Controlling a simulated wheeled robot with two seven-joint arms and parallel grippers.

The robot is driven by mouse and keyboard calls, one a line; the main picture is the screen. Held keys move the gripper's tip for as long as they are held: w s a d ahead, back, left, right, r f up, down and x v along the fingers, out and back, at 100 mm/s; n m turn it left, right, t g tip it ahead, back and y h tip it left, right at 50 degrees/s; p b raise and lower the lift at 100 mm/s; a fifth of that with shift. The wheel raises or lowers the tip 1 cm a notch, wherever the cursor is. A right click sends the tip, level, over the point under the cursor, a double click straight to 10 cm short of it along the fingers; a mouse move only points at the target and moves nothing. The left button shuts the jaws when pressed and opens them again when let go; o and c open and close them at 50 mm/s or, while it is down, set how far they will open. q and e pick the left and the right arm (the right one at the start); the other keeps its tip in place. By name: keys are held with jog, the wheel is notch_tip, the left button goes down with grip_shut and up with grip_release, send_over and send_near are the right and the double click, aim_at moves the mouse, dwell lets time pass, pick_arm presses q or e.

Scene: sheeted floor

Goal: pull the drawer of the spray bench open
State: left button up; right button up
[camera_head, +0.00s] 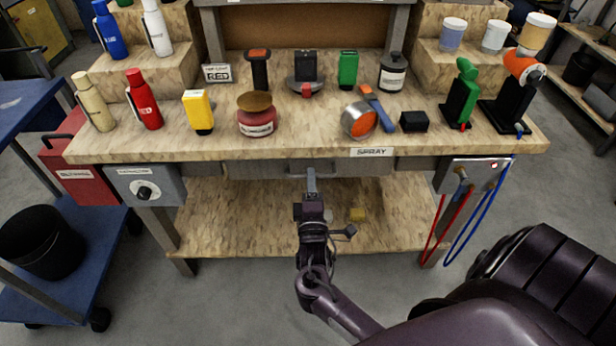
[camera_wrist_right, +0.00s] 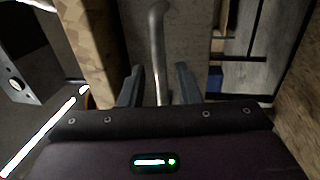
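The spray bench (camera_head: 330,146) has a wooden top with a "SPRAY" label on its front edge. Its grey drawer (camera_head: 262,170) sits just under the top and looks shut. My right gripper (camera_head: 311,176) is in front of the drawer, at its handle. In the right wrist view, the grey drawer front (camera_wrist_right: 187,35) is ahead and the metal bar handle (camera_wrist_right: 158,50) lies between the two fingers of my right gripper (camera_wrist_right: 159,85). The fingers stand apart, with gaps on both sides of the bar. My left gripper is not in view.
Bottles, jars and spray tools stand on the bench top. A grey control box (camera_head: 146,186) hangs at left, and a metal panel (camera_head: 472,174) with red and blue hoses at right. A lower shelf (camera_head: 230,225) lies below the drawer. A blue cart (camera_head: 75,250) stands at left.

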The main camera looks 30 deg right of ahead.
jog(key=shift+x, duration=0.95)
jog(key=shift+c, duration=0.4)
jog(key=shift+f, duration=0.1)
grip_shut()
